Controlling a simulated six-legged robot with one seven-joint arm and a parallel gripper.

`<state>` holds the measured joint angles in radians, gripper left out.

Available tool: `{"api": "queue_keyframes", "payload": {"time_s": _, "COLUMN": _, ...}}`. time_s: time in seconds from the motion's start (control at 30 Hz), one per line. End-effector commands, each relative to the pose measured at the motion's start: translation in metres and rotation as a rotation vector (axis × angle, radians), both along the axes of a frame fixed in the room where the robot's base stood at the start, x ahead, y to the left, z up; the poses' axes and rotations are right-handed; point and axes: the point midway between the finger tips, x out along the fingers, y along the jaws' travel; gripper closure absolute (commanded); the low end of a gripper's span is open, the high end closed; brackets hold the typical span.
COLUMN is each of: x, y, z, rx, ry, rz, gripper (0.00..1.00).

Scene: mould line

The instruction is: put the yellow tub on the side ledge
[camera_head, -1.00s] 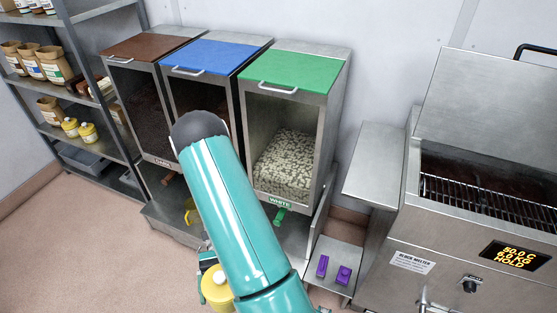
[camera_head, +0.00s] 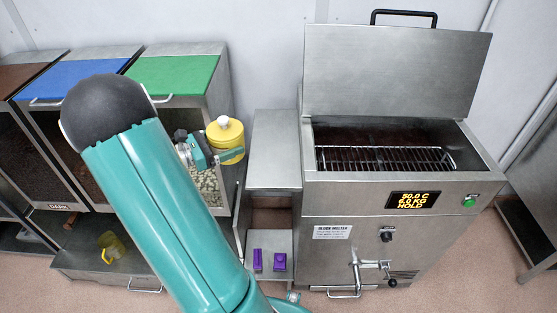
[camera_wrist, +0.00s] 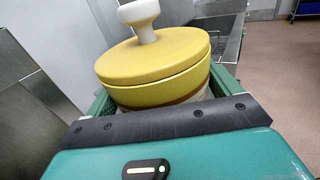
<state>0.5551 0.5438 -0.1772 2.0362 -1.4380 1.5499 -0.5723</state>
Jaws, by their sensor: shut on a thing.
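The yellow tub (camera_head: 226,141) has a yellow lid with a white knob and is held up in front of the green-lidded bin. My gripper (camera_head: 212,157) is shut on it. In the wrist view the tub (camera_wrist: 160,62) stands nearly upright, slightly tilted in the picture, between the green fingers. Its lower part is hidden by my gripper. The side ledge (camera_head: 275,150) is a bare steel shelf just to the right of the tub, left of the melter. The tub is apart from it.
The block melter (camera_head: 345,205) stands right of the ledge with its lid raised over a wire rack (camera_head: 385,158). Two purple items (camera_head: 279,262) lie on a low shelf below the ledge. A yellow scoop-like item (camera_head: 112,246) lies beneath the bins. The ledge top is clear.

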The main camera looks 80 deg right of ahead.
Motion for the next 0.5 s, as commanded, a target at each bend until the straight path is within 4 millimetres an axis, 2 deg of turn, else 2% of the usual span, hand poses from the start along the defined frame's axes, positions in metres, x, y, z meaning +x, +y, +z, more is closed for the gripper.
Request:
{"api": "queue_keyframes", "payload": {"time_s": 0.03, "x": 0.004, "y": -0.008, "z": 0.015, "rx": -0.004, "ry": -0.005, "rz": 0.035, "gripper": 0.49}}
{"api": "queue_keyframes", "payload": {"time_s": 0.1, "x": 0.008, "y": -0.017, "z": 0.029, "rx": -0.003, "ry": -0.003, "rz": 0.075, "gripper": 0.49}}
{"api": "queue_keyframes", "payload": {"time_s": 0.2, "x": 0.01, "y": -0.023, "z": 0.039, "rx": 0.0, "ry": 0.0, "rz": 0.103, "gripper": 0.49}}
{"api": "queue_keyframes", "payload": {"time_s": 0.33, "x": -0.001, "y": -0.029, "z": 0.035, "rx": 0.003, "ry": 0.003, "rz": 0.109, "gripper": 0.49}}
{"api": "queue_keyframes", "payload": {"time_s": 0.5, "x": -0.032, "y": -0.044, "z": 0.019, "rx": 0.003, "ry": 0.002, "rz": 0.105, "gripper": 0.49}}
